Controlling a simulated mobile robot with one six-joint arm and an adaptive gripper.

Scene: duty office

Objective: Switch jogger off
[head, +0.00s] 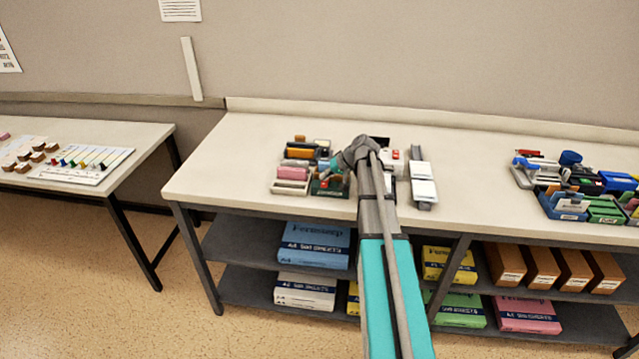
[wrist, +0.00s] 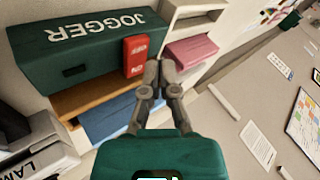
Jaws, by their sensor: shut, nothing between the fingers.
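The jogger (wrist: 85,50) is a dark green box with white JOGGER lettering, upside down in the wrist view. A red rocker switch (wrist: 136,55) with small white marks sits at its right end; which side is pressed I cannot tell. My gripper (wrist: 160,66) is shut and empty, its fingertips right beside the switch; whether they touch it I cannot tell. In the head view the jogger (head: 325,187) is a small green block at the front of the left cluster on the bench, with my gripper (head: 336,172) over it, partly hiding it.
Around the jogger stand a pink block (head: 291,187), other small desk machines and a grey-white device (head: 422,184) to the right. Another cluster (head: 580,190) stands at the bench's right. The bench between them is clear. A side table (head: 110,140) stands left.

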